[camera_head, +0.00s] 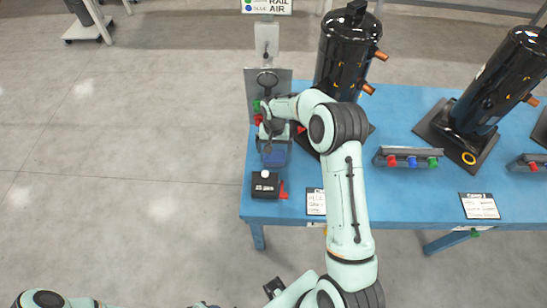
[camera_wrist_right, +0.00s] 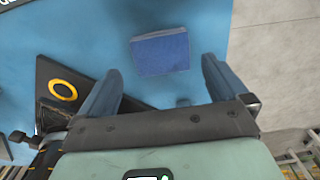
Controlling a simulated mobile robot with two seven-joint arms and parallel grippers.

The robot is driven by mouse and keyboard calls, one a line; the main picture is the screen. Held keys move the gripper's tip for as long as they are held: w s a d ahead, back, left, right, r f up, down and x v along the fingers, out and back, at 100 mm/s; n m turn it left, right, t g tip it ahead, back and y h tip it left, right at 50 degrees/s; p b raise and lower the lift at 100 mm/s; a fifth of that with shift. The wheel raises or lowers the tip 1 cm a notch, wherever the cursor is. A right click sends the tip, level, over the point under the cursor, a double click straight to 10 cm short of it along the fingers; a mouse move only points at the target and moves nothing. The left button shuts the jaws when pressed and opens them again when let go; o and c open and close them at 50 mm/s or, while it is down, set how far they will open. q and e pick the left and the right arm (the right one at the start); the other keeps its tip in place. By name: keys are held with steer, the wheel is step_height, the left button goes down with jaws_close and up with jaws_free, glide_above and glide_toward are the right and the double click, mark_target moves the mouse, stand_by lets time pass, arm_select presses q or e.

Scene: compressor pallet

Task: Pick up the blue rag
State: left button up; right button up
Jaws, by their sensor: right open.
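The blue rag (camera_wrist_right: 160,52) is a flat, dark blue folded square lying on the lighter blue table. In the head view, the rag (camera_head: 274,158) is near the table's left end, partly covered by my right gripper (camera_head: 273,145). In the wrist view, my right gripper (camera_wrist_right: 162,68) is open, with its two fingers apart and the rag in line with the gap between and beyond their tips. Nothing is held. Parts of my left arm show at the bottom edge of the head view, but its gripper cannot be made out.
The blue table (camera_head: 400,120) carries black compressors (camera_head: 347,50) on dark base plates. A small black box with a white button (camera_head: 265,185) stands just in front of the rag. A rack with coloured caps (camera_head: 408,158) lies to the right. Open floor is left of the table.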

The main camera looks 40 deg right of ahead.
mark_target(274, 156)
steer(key=f, duration=0.6)
steer(key=shift+w+d+f+p, duration=0.15)
steer(key=shift+w+f+p, duration=0.15)
steer(key=c, duration=0.7)
